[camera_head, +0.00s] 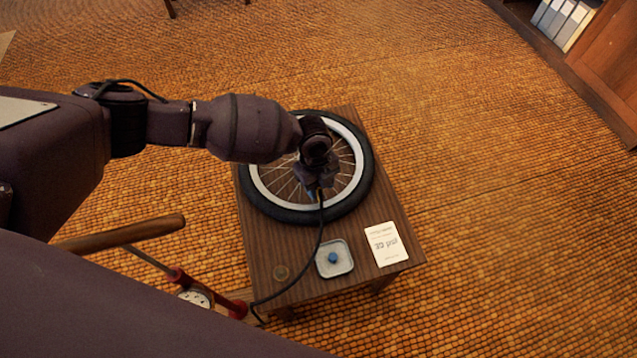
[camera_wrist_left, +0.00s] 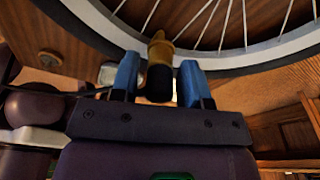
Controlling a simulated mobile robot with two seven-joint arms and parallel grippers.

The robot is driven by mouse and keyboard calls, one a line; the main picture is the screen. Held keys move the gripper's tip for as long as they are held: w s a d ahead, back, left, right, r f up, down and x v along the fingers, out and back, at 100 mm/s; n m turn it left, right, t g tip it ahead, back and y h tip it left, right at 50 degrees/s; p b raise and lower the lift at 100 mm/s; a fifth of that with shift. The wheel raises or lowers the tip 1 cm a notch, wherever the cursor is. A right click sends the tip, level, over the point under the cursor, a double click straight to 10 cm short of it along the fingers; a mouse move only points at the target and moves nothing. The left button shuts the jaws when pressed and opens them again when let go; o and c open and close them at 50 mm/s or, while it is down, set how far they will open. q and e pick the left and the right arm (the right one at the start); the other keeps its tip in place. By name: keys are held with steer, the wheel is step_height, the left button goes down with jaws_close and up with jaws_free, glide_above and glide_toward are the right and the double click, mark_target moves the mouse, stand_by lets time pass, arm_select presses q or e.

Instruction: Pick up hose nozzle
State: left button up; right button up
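The hose nozzle (camera_wrist_left: 158,56), brass-coloured with a black lower part, shows in the left wrist view beside the wheel's pale rim. My left gripper (camera_wrist_left: 158,80) has its two blue fingers on either side of it; a narrow gap shows on the right, so the fingers look open around it. In the head view my left gripper (camera_head: 318,190) is over the near part of the wheel (camera_head: 262,190) and hides the nozzle. A thin black hose (camera_head: 316,245) runs from there down to the floor pump. My right gripper is not in view.
The wheel lies on a small wooden table (camera_head: 385,216). A square dish (camera_head: 344,268) with a blue piece, a white card (camera_head: 380,245) and a small round brass disc (camera_head: 281,272) lie near its front edge. The red pump (camera_head: 190,284) with wooden handle stands left. Carpet right is clear.

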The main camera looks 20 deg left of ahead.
arm_select(q)
jaws_close()
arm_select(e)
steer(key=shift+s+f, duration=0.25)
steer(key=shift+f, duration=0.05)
arm_select(q)
steer(key=shift+r, duration=0.35)
step_height(320, 180, up, 19)
steer(key=p, duration=0.5)
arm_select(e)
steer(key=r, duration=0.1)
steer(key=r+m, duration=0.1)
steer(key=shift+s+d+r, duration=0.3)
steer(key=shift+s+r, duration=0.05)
